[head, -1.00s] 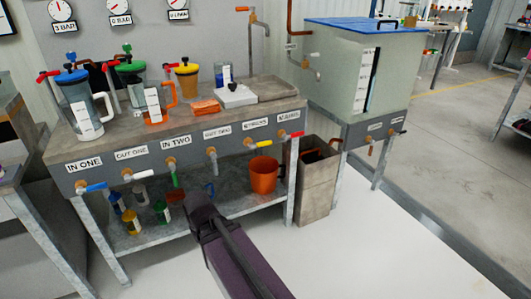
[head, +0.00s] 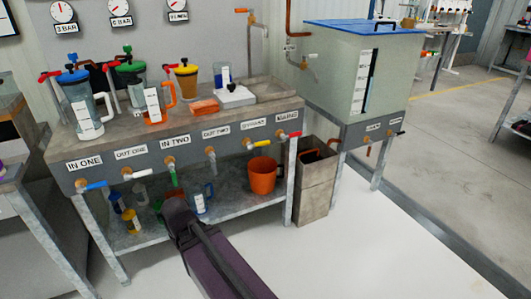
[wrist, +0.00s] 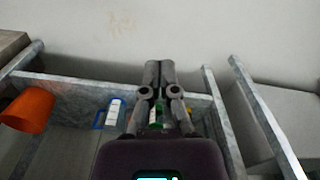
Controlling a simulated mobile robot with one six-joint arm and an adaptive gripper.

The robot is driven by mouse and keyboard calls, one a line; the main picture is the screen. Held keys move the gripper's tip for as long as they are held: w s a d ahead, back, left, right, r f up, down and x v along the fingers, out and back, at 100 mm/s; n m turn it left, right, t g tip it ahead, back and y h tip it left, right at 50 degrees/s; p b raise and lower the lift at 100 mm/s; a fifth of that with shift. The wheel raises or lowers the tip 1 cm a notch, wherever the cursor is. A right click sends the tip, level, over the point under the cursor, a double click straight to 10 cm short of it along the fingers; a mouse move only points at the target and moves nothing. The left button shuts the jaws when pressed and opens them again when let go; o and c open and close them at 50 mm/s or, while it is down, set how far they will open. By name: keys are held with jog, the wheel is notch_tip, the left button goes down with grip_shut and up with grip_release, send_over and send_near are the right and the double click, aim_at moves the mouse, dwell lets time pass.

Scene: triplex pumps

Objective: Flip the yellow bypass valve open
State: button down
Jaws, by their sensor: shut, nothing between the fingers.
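The bypass valve's yellow handle (head: 261,143) sticks out to the right from the front panel, below the BYPASS label (head: 253,124). My gripper shows in the wrist view (wrist: 158,72) with its two fingers together and nothing between them. In the head view my dark wrist is low in front of the bench, below and left of the yellow handle and apart from it. The fingertips are hidden there. The yellow handle cannot be made out in the wrist view.
Other valves line the panel: blue (head: 96,185), white (head: 138,174), green (head: 174,178) and red (head: 290,135). An orange bucket (head: 264,180) and a blue-handled jug (head: 200,204) stand on the lower shelf. Clear floor lies in front.

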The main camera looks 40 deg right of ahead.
jog(key=w+d+f+n+t+h+b, duration=0.1)
jog(key=w+d+n+t+h+b, duration=0.3)
jog(key=d, duration=0.6)
jog(key=n+t+h+b, duration=0.6)
jog(key=n+t, duration=0.5)
jog(key=n, duration=0.3)
send_near(262, 143)
notch_tip(262, 143, down, 5)
jog(key=s+d+n+t+y+b, duration=0.1)
jog(key=n+y, duration=0.1)
jog(key=n, duration=0.3)
jog(key=s+d+f+n+t+y, duration=0.1)
jog(key=n+y, duration=0.1)
jog(key=n, duration=0.2)
jog(key=s+d+f+n+t+y+b, duration=0.1)
jog(key=n+y, duration=0.1)
jog(key=n, duration=0.3)
jog(key=shift+s+f+n+b, duration=0.15)
jog(key=shift+s+n+b, duration=0.15)
jog(key=shift+s, duration=0.1)
jog(key=w+d+r+p, duration=0.3)
jog(key=w+r+p, duration=0.1)
jog(key=w, duration=0.6)
jog(key=shift+w+r, duration=0.2)
